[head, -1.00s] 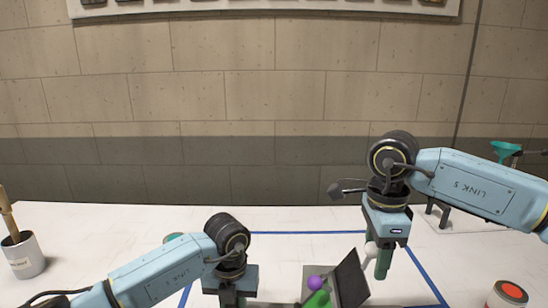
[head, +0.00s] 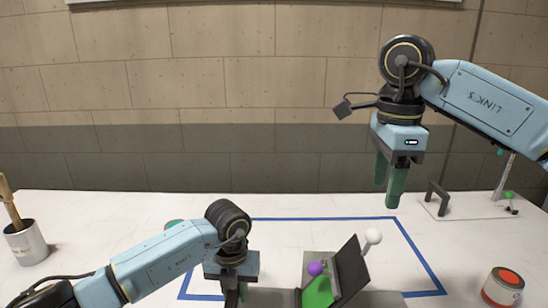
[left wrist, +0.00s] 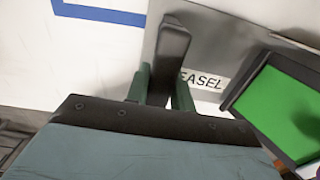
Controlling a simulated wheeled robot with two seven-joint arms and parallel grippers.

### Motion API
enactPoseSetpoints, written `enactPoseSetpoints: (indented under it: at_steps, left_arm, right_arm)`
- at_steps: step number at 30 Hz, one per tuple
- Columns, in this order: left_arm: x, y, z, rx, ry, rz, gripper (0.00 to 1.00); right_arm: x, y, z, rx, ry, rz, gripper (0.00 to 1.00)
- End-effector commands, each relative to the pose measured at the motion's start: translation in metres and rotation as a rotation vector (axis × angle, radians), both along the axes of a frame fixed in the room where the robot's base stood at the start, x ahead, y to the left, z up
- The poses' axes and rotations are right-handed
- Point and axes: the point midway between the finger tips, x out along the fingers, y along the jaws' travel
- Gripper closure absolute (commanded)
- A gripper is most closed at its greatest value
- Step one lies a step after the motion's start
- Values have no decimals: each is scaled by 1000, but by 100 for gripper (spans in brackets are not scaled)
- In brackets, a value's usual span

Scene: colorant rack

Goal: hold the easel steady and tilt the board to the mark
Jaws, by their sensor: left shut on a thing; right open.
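The easel is a grey metal piece at the bottom of the head view, with a base plate (head: 272,298) and a dark board (head: 350,266) that leans. A white knob (head: 373,237) sticks out at the board's upper right. A green panel (head: 318,292) and a purple ball (head: 315,268) sit left of the board. My left gripper (left wrist: 160,90) is shut on the easel's dark upright handle (left wrist: 172,48), beside the "EASEL" label (left wrist: 202,79). My right gripper (head: 387,194) is open and empty, above the knob and apart from it. I cannot make out the mark.
Blue tape (head: 300,218) outlines a work area on the white table (head: 120,225). A paint can (head: 503,287) stands at the right, a cup with a brush (head: 27,243) at the left. A stand with a dark bracket (head: 437,197) is at the back right.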

Motion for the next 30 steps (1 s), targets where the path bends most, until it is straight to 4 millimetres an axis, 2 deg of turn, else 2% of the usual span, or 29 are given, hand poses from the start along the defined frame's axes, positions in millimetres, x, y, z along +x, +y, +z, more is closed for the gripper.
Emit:
enactPoseSetpoints:
  at_steps: [6, 7, 12, 20, 23, 26, 30]
  left_arm:
    - [-1, -1, 0, -3, 1, -3, 100]
    - [-1, -1, 0, -3, 1, -3, 73]
    - [0, -1, 0, -2, 1, -2, 51]
    - [0, 0, 0, -1, 0, -1, 51]
    - [0, 0, 6, -1, -1, -1, 51]
    - [1, 0, 21, -2, -4, 0, 51]
    - [1, 0, 50, 0, -5, -1, 51]
  right_arm:
    - [0, 0, 0, 0, 0, 0, 46]
    - [0, 0, 0, 0, 0, 0, 46]
    - [0, 0, 0, 0, 0, 0, 46]
    - [0, 0, 0, 0, 0, 0, 46]
    - [0, 0, 0, 0, 0, 0, 46]
    - [0, 0, 0, 0, 0, 0, 46]
    - [0, 0, 0, 0, 0, 0, 46]
